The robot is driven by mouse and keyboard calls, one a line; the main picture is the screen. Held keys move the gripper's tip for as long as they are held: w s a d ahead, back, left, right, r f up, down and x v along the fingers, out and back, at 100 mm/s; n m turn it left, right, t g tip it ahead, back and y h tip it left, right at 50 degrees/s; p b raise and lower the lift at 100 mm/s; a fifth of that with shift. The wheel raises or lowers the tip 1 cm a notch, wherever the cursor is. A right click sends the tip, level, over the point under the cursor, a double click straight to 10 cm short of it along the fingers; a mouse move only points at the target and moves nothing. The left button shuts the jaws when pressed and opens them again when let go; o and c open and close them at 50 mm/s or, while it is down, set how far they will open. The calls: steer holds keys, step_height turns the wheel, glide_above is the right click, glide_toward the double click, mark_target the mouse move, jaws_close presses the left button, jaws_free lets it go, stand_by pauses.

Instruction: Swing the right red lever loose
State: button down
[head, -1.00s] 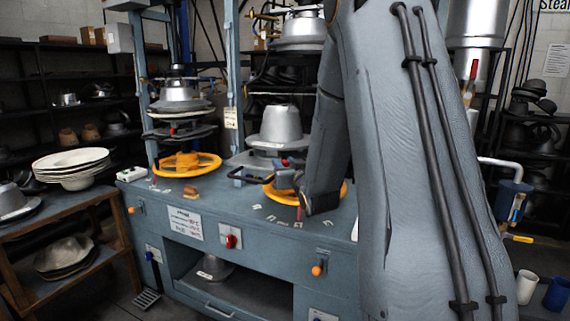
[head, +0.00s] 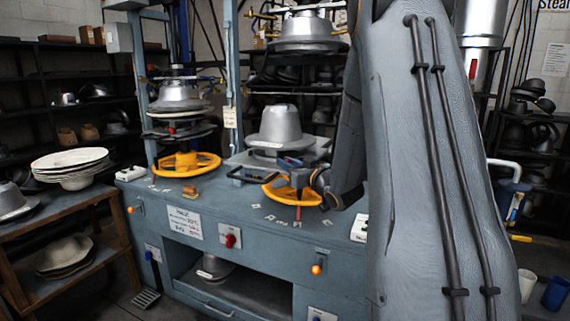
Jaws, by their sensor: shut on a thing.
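A small red part, seemingly the right red lever (head: 310,164), shows at the right press, beside a blue part and just above the yellow handwheel (head: 278,190). My gripper (head: 317,180) is at the right side of this wheel, close to the lever. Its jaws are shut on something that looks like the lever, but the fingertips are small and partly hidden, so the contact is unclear. My arm covers the area to the right of the wheel. A silver hat form (head: 280,126) stands above and behind the wheel.
The left press has its own yellow handwheel (head: 187,164). A red switch (head: 230,237) and an orange knob (head: 317,270) are on the blue-grey bench front (head: 265,247). Pale hats (head: 72,162) are stacked on a wooden table at left.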

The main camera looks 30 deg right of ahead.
steer(key=n+y, duration=0.1)
steer(key=y, duration=0.1)
steer(key=d+n+g+y+p, duration=0.1)
steer(key=n+y, duration=0.1)
steer(key=d+n+g+y, duration=0.1)
steer(key=y, duration=0.1)
steer(key=shift+n+y, duration=0.3)
steer(key=n+g+y, duration=0.2)
steer(key=y, duration=0.1)
steer(key=d+n+g+y, duration=0.1)
steer(key=shift+w+f+n+y, duration=0.1)
steer(key=shift+w+n+y, duration=0.2)
steer(key=shift+y, duration=0.1)
steer(key=shift+w+d+n+g+y+b, duration=0.1)
steer(key=shift+n+g+y+b, duration=0.5)
steer(key=shift+g, duration=0.5)
steer(key=c, duration=1.7)
jaws_free()
steer(key=shift+o, duration=0.2)
